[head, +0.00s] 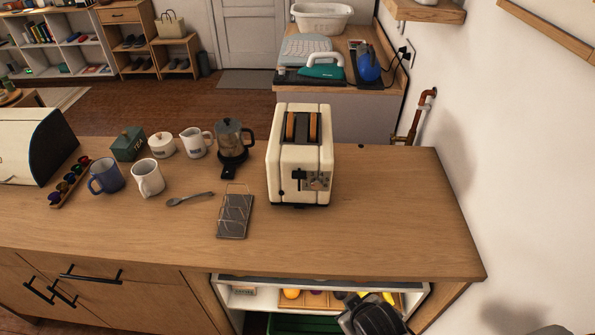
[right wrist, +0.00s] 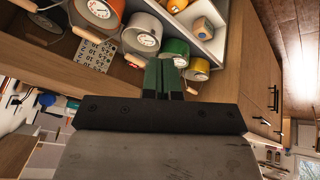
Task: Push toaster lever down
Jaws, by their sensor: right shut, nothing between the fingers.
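The cream toaster (head: 275,160) stands upright on the wooden counter in the head view, with two browned slices in its top slots. Its black lever (head: 298,175) sticks out of the front face, beside a small metallic panel. My right gripper is shut and empty; its green fingertips (right wrist: 163,74) are together in the right wrist view. A dark part of my right arm (head: 372,316) shows at the bottom of the head view, in front of the open shelf and below the counter edge, apart from the toaster. My left gripper is not in view.
A toast rack (head: 235,214) and a spoon (head: 190,199) lie left of the toaster. Mugs, a jug and a coffee pot (head: 230,139) stand farther left. The counter (head: 400,215) right of the toaster is clear. The wrist view shows several colored containers (right wrist: 175,50) ahead of the fingers.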

